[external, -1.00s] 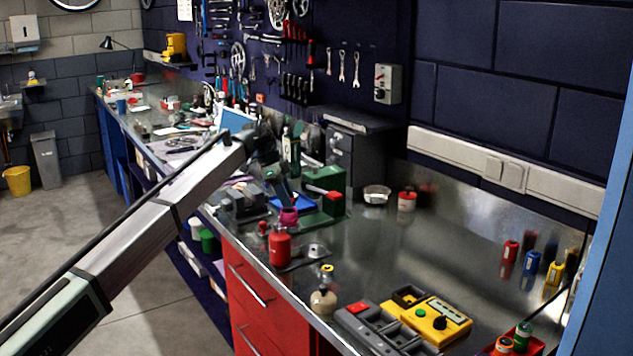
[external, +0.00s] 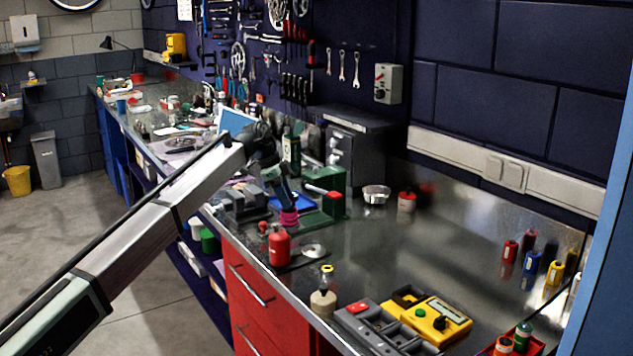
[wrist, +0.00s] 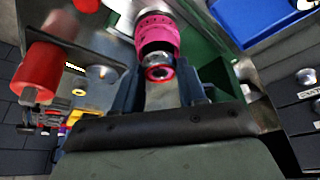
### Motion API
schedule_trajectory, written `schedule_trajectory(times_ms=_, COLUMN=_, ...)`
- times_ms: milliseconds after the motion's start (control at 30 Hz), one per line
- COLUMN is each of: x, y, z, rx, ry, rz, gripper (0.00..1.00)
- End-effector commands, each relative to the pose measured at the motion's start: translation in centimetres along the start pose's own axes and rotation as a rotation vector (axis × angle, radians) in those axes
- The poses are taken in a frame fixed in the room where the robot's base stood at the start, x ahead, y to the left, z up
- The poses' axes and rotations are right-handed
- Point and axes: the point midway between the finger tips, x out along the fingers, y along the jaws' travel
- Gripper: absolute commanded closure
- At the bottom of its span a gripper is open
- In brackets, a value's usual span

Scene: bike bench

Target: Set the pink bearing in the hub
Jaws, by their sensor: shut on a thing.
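The pink hub (external: 289,218) stands on the bench beside the green box; its ribbed pink side also shows in the wrist view (wrist: 157,33). My gripper (external: 286,204) is right above the hub, pointing down. The bearing is at the near end of the hub, by a silver part. I cannot tell whether it is inside the hub or just outside it.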

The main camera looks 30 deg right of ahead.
Motion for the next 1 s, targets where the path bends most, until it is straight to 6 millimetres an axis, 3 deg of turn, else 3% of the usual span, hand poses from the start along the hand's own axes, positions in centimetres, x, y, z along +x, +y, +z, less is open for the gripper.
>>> schedule_trajectory(times_ms=633, x=1.00, y=0.00, z=0.41, rx=0.000, ry=0.000, rz=0.000, gripper=0.96)
schedule_trajectory(times_ms=667, x=1.02, y=-0.01, z=0.41, rx=0.000, ry=0.000, rz=0.000, gripper=0.58)
schedule_trajectory(times_ms=767, x=0.99, y=-0.01, z=0.40, rx=0.000, ry=0.000, rz=0.000, gripper=0.49)
schedule_trajectory(times_ms=1000, x=0.95, y=-0.01, z=0.41, rx=0.000, ry=0.000, rz=0.000, gripper=0.48)
